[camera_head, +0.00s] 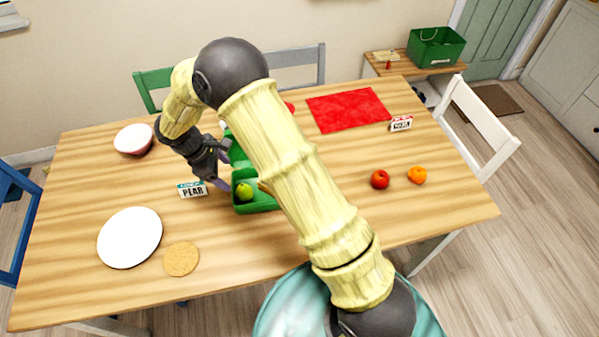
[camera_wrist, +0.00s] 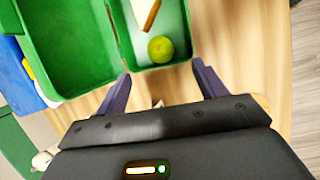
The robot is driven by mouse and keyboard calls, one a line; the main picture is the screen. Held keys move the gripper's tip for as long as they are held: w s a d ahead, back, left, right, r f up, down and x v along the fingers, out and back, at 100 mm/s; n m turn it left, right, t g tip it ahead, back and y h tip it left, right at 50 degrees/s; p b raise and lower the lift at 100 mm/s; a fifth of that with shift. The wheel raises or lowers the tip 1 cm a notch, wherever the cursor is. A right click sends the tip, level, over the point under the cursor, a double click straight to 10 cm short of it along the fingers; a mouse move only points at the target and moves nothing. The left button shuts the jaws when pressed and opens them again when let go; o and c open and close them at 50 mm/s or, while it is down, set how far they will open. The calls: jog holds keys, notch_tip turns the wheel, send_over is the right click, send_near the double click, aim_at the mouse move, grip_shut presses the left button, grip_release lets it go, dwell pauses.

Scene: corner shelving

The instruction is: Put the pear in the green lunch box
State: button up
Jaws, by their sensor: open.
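The green pear (camera_head: 244,191) lies inside the green lunch box (camera_head: 262,204), in the near compartment, next to a piece of bread that is partly hidden. In the wrist view the pear (camera_wrist: 160,49) rests on the floor of the lunch box compartment (camera_wrist: 180,20), near its wall, with the bread (camera_wrist: 147,14) beside it. The box's other half (camera_wrist: 65,45) is open and looks empty. My gripper (camera_head: 222,172) is at the left side of the box. In the wrist view my gripper (camera_wrist: 158,84) has its fingers spread apart, with nothing between them. My arm hides part of the box.
A "PEAR" label card (camera_head: 193,189) stands left of the box. A white plate (camera_head: 130,237), a round tan coaster (camera_head: 181,259) and a bowl (camera_head: 134,139) are on the left. A red apple (camera_head: 380,179), an orange (camera_head: 417,175) and a red mat (camera_head: 348,109) are on the right.

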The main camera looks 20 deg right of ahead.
jog(key=s+d+r+m+t+y, duration=0.1)
jog(key=s+d+r+m+y, duration=0.1)
jog(key=s+d+r+m, duration=0.4)
jog(key=s+d+r+m+t+y, duration=0.1)
jog(key=s+d+r+m+y, duration=0.1)
jog(key=s+d+r+m, duration=0.5)
jog(key=s+d+m, duration=0.3)
jog(key=s+d, duration=0.1)
jog(key=d, duration=0.3)
jog(key=shift+s, duration=0.4)
jog(key=shift+d, duration=0.1)
jog(key=shift+c, duration=0.4)
